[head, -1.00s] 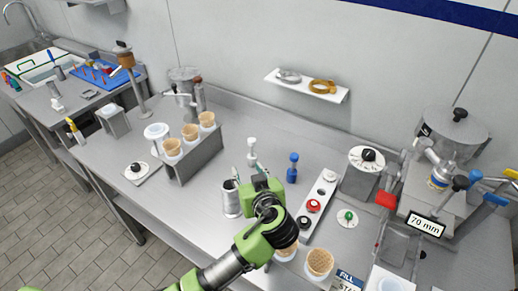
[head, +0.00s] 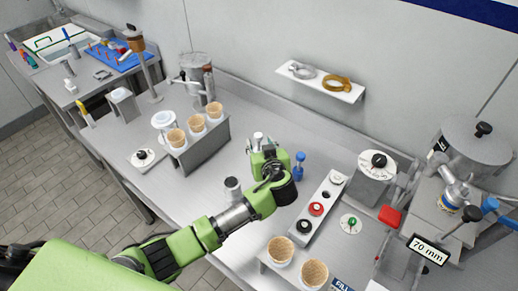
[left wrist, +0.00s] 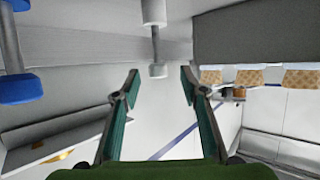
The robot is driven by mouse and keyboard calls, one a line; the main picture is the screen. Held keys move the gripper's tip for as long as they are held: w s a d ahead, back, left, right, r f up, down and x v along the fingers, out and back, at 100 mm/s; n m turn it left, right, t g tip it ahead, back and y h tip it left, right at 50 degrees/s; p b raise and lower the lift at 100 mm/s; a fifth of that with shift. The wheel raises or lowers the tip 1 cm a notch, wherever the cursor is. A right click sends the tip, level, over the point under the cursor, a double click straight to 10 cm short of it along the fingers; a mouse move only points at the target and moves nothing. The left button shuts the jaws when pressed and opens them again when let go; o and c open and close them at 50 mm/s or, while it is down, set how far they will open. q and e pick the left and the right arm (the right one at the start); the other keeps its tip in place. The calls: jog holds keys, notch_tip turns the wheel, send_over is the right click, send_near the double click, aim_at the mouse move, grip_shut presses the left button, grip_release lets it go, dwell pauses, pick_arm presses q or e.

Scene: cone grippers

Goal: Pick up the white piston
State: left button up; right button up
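The white piston (head: 258,137) stands upright on the bench; in the head view its top shows just behind my left gripper, which hides its lower part. In the left wrist view, where the scene appears upside down, the white piston (left wrist: 154,38) lies ahead between the lines of the two fingers. My left gripper (left wrist: 158,72) is open, its fingers spread on either side with nothing held. In the head view the left gripper (head: 264,152) is low over the bench; its fingertips are mostly hidden. My right gripper is not in view.
A blue piston (head: 299,166) stands close to the right, also seen in the left wrist view (left wrist: 16,88). A metal cylinder (head: 232,189) stands to the left. A holder with cones (head: 205,149) is further left. A panel of buttons (head: 325,195) lies right.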

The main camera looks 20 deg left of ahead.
aim_at(259, 139)
pick_arm(q)
jog(key=shift+w+a, duration=0.15)
jog(key=shift+w, duration=0.05)
jog(key=shift+w+a+p, duration=0.15)
jog(key=shift+w+p, duration=0.15)
jog(key=shift+p, duration=0.25)
jog(key=p+x, duration=0.1)
jog(key=x, duration=0.2)
jog(key=shift+d+f, duration=0.1)
jog(key=shift+d, duration=0.1)
jog(key=shift+w+a+f, duration=0.25)
jog(key=shift+w+f, duration=0.05)
jog(key=shift+w, duration=0.2)
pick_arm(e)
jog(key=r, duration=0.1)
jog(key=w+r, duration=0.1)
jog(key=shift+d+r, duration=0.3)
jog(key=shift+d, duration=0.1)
pick_arm(q)
grip_shut()
